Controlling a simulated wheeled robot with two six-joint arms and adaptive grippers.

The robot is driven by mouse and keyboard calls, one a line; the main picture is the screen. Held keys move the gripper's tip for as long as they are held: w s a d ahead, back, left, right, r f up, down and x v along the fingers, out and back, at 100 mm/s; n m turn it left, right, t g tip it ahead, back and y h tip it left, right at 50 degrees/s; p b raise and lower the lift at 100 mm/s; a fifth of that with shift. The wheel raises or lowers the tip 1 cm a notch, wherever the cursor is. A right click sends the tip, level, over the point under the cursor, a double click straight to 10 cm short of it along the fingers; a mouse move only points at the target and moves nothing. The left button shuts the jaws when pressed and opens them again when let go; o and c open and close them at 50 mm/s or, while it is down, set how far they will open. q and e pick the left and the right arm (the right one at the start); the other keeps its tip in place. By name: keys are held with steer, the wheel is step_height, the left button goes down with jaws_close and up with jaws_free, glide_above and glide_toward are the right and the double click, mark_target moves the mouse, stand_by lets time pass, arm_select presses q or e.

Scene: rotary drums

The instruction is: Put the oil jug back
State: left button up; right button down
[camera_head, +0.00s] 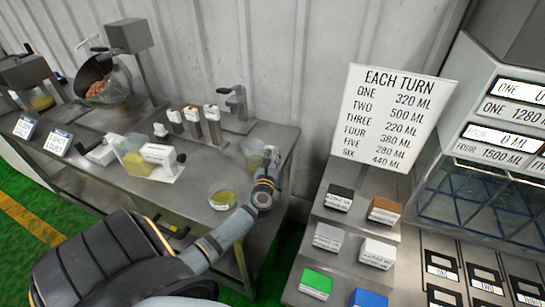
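A small clear jug (252,150) with yellowish liquid low inside stands near the right end of the steel table; I take it for the oil jug. My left gripper (270,160) is right beside it, on its right side, and seems to overlap its edge. The fingers are small and dark here, so I cannot tell whether they are open or shut on the jug. A clear bowl (222,198) with yellow-green contents sits on the table in front of the jug. My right gripper is not in view.
The steel table (190,195) also holds a clear bin with a white device (160,155), several upright dispensers (194,122) and a tap (235,103). A tilted drum (103,82) stands at the back left.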

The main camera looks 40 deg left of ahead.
arm_select(q)
steer(key=shift+o, duration=0.7)
